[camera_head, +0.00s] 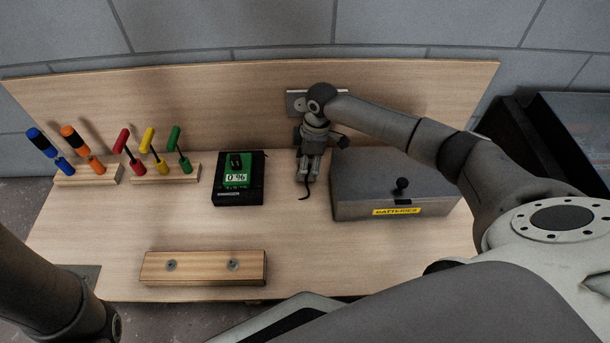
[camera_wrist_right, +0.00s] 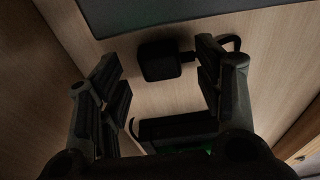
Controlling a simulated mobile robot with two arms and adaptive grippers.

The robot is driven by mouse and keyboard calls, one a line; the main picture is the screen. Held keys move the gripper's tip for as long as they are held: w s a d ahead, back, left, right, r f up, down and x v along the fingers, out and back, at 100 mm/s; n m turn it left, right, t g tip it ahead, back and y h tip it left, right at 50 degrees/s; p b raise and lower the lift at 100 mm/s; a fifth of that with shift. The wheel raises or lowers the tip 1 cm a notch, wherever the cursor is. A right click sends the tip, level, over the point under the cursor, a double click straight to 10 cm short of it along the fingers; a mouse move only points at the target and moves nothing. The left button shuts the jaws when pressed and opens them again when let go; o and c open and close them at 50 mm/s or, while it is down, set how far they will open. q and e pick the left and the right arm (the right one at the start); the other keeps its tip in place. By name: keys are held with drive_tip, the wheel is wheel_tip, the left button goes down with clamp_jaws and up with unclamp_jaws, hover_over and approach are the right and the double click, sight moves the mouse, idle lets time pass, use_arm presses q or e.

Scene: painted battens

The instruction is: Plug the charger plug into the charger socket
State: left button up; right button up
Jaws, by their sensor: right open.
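The black charger plug (camera_wrist_right: 160,60) shows in the right wrist view, between my open right fingers (camera_wrist_right: 160,80), with a visible gap on both sides. Whether it is at the fingers' depth I cannot tell. Its black cable (camera_wrist_right: 231,42) curves off to the right and also shows in the head view (camera_head: 306,190). In the head view my right gripper (camera_head: 309,170) points down by the back panel and hides the plug. A grey plate (camera_head: 296,103), apparently the socket's, is on the back panel, partly covered by my right arm. My left arm enters at lower left; its gripper is out of view.
A black charger (camera_head: 238,196) with a green battery reading 0% stands left of my right gripper. A grey batteries box (camera_head: 350,200) stands close on the right. Racks of coloured tools (camera_head: 150,174) are at left, a wooden block (camera_head: 203,268) at front.

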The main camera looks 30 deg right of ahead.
drive_tip(key=shift+w+a+f, duration=0.1)
drive_tip(key=shift+f, duration=0.55)
drive_tip(key=shift+c, duration=0.3)
drive_tip(key=c, duration=1)
